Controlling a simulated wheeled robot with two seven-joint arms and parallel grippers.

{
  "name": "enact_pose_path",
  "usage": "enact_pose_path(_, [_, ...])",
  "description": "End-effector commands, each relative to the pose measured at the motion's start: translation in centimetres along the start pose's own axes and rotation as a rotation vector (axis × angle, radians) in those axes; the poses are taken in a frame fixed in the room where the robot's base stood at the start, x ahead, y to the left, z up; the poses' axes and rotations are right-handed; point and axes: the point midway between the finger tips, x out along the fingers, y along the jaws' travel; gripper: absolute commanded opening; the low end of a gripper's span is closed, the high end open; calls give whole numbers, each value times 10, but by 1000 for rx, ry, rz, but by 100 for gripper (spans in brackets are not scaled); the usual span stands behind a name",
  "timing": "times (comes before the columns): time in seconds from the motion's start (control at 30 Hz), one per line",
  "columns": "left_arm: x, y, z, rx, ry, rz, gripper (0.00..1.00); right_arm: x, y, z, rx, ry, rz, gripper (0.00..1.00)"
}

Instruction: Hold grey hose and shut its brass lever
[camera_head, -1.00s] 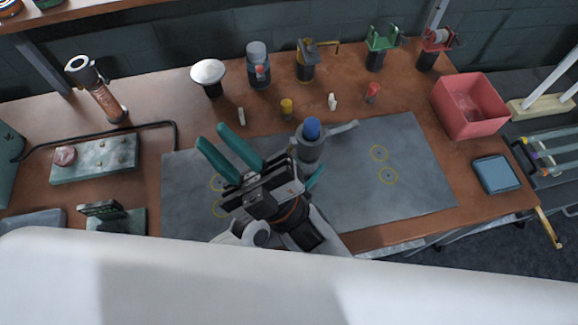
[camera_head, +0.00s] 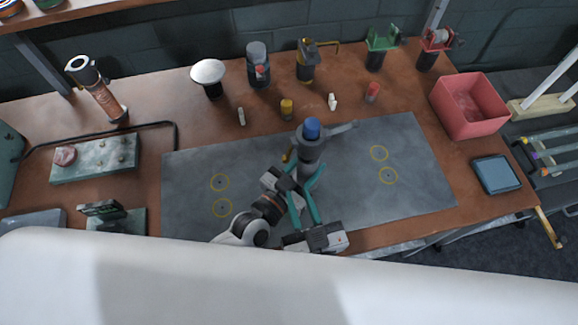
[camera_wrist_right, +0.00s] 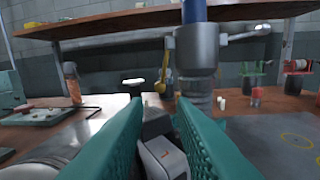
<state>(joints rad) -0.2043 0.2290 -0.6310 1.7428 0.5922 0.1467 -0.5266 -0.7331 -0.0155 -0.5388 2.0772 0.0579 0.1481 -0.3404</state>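The grey hose (camera_head: 309,152) stands upright over the grey mat, with a blue top and a grey side arm to the right; it also shows in the right wrist view (camera_wrist_right: 197,48). Its brass lever (camera_head: 288,155) sticks out on the left side and is seen upright in the right wrist view (camera_wrist_right: 164,68). My left gripper (camera_head: 316,177) appears shut around the hose's lower part, its contact partly hidden. My right gripper (camera_head: 297,188) is open and empty in front of the hose, below the lever. Its teal fingers frame the left gripper's body in the right wrist view (camera_wrist_right: 158,104).
The grey mat (camera_head: 415,180) has yellow ring marks and free room on both sides. Small fittings and jars stand behind it. A red bin (camera_head: 467,105) and a blue tray (camera_head: 496,174) are at right. A green-grey block (camera_head: 95,160) is at left.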

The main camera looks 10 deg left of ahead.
Motion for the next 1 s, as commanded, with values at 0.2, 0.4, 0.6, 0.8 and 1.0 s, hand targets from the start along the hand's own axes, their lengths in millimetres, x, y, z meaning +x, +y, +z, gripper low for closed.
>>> enact_pose_path(0.2, [0,0,0,0,-1,0,8,45,0,2,-1,-5,-1,23])
enact_pose_path(0.4, [0,0,0,0,-1,1,8,69,0,1,0,-3,0,23])
enact_pose_path(0.6, [0,0,0,0,-1,1,8,76,0,1,0,-1,0,23])
enact_pose_path(0.8, [0,0,0,0,-1,1,8,76,0,0,-1,-1,0,23])
enact_pose_path(1.0, [0,0,0,0,-1,1,8,76,0,1,-1,-2,0,0])
